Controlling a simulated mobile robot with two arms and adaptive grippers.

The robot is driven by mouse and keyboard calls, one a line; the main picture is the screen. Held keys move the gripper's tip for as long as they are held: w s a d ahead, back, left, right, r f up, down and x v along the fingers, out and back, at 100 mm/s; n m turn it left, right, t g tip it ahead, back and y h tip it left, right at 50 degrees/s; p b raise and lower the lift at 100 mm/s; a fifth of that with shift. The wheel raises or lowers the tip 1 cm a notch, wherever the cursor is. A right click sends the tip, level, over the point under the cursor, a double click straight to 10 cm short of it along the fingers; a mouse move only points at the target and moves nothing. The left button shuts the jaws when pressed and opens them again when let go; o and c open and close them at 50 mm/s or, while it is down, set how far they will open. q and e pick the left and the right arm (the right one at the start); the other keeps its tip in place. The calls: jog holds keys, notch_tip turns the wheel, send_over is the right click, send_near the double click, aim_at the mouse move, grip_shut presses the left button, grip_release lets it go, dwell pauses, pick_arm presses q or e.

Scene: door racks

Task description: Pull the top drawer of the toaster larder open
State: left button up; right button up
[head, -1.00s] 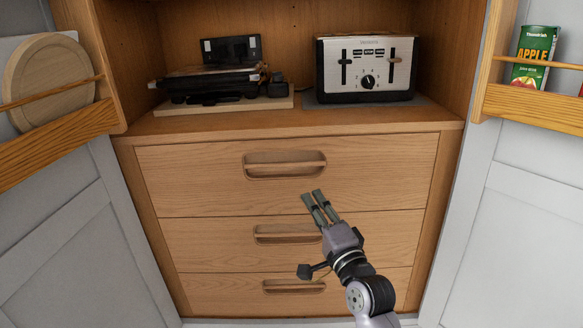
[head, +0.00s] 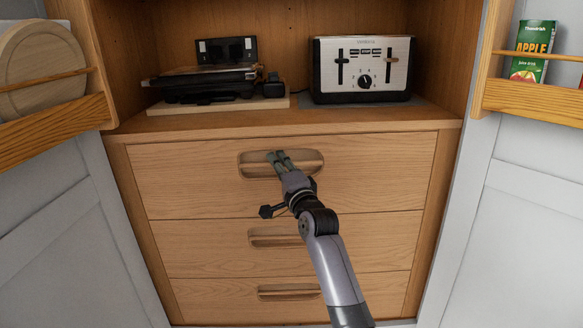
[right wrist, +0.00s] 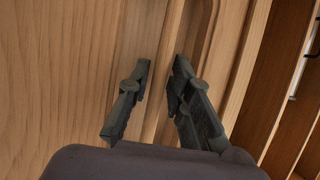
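The toaster larder has a wooden top drawer (head: 375,180), shut flush in the cabinet, with a recessed oval handle (head: 309,166) crossed by a wooden bar. My right gripper (head: 277,156) has its fingertips at the left-middle part of this handle. In the right wrist view the right gripper (right wrist: 160,62) is open, its two fingers apart. The handle bar (right wrist: 168,85) runs between them, with no clear grip on it. The fingers hide part of the handle. My left gripper is not in view.
A toaster (head: 325,97) and a black grill (head: 205,88) on a board stand on the shelf above. Two lower drawers (head: 360,240) are shut.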

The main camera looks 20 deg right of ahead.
jog(key=shift+w, duration=0.1)
jog(key=shift+c, duration=0.2)
grip_shut()
jog(key=shift+r, duration=0.1)
dwell(0.4)
